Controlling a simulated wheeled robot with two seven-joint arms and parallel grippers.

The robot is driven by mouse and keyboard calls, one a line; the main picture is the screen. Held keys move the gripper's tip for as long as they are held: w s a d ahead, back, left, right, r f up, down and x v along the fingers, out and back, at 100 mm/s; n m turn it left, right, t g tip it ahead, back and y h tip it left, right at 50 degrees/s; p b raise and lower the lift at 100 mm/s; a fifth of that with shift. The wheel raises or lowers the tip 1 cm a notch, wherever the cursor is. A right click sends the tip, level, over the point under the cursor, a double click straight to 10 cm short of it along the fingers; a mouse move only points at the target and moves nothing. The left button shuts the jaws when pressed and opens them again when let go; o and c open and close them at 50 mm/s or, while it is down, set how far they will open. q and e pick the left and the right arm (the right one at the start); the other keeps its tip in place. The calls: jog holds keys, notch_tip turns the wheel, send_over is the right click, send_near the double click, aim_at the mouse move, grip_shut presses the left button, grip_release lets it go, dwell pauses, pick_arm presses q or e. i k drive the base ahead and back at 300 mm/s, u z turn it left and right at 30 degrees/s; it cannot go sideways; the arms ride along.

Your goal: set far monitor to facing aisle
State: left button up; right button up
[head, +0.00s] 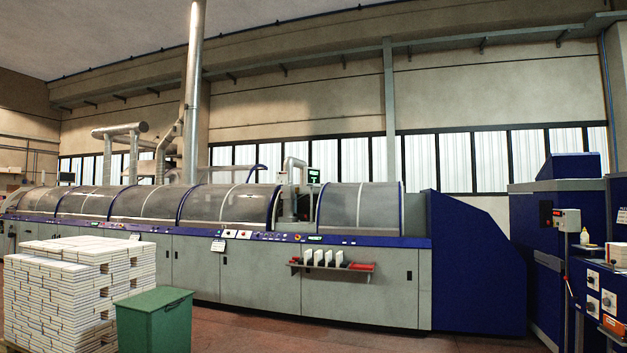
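A small dark monitor (66,177) shows at the far left end of the long machine, above its covers. It is tiny in the head view, and I cannot tell exactly which way its screen faces. A nearer small monitor (313,176) with a lit green display stands above the middle of the machine, its screen turned toward me. Neither of my grippers shows in the head view.
The long blue and grey machine (367,281) spans the room. A pallet stack of book blocks (60,290) and a green bin (154,322) stand in front at left. Blue cabinets (540,255) stand at right. The reddish floor (300,335) is clear in the middle.

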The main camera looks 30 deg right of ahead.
aim_at(312, 175)
jog(key=z, duration=1.75)
jog(key=i, duration=7.75)
jog(key=u, duration=2.6)
